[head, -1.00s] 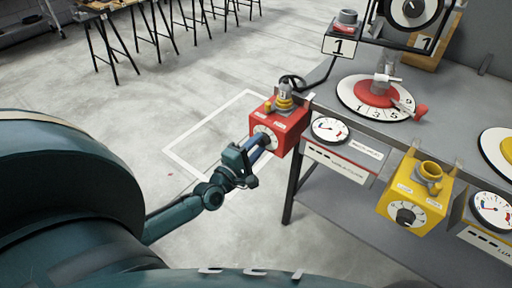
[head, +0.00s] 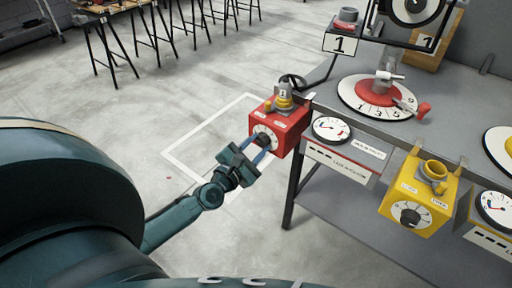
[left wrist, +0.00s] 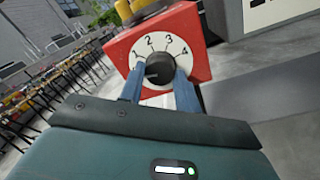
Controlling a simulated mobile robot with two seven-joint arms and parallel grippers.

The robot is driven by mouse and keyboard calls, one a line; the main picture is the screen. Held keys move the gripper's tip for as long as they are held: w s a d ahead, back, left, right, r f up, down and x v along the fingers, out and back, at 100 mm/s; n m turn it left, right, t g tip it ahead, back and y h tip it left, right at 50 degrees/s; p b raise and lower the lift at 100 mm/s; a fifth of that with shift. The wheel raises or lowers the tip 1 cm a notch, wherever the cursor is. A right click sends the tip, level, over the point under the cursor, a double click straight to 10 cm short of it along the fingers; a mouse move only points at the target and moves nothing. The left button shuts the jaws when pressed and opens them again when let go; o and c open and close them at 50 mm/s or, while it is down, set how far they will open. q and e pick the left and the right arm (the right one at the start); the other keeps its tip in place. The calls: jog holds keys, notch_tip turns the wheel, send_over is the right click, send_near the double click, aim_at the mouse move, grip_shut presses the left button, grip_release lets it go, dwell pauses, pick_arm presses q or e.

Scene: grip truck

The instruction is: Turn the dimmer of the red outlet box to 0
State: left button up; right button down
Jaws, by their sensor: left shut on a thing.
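The red outlet box (head: 288,131) hangs at the left end of the grey workbench. Its dimmer is a black knob (left wrist: 160,68) on a round white dial (left wrist: 148,48) with the numbers 1 to 4 readable in the left wrist view; the lower part of the dial is hidden by my fingers. A light mark on the knob seems to point to the lower left, but its exact setting is unclear. My left gripper (left wrist: 160,82) has its two blue fingers shut on the knob, one on each side. In the head view the left gripper (head: 262,144) reaches the box's front face. My right gripper is not in view.
A yellow outlet box (head: 421,190) with its own black knob hangs to the right. A white gauge panel (head: 335,158) sits beside the red box. A round numbered plate (head: 352,98) with a red centre is on the bench. Floor left of the bench is open.

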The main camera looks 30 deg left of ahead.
pick_arm(q)
jog(key=shift+n, duration=0.3)
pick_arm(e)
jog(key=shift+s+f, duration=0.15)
pick_arm(q)
jog(key=o, duration=1)
jog(key=shift+s+a+f+b, duration=0.1)
jog(key=shift+s+b, duration=0.4)
jog(key=shift+s, duration=2.8)
jog(key=shift+s+a+b, duration=0.1)
jog(key=shift+s+b, duration=0.35)
jog(key=shift+s, duration=2.85)
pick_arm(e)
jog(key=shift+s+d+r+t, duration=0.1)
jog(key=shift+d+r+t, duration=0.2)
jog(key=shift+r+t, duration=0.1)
pick_arm(q)
jog(key=shift+d, duration=0.1)
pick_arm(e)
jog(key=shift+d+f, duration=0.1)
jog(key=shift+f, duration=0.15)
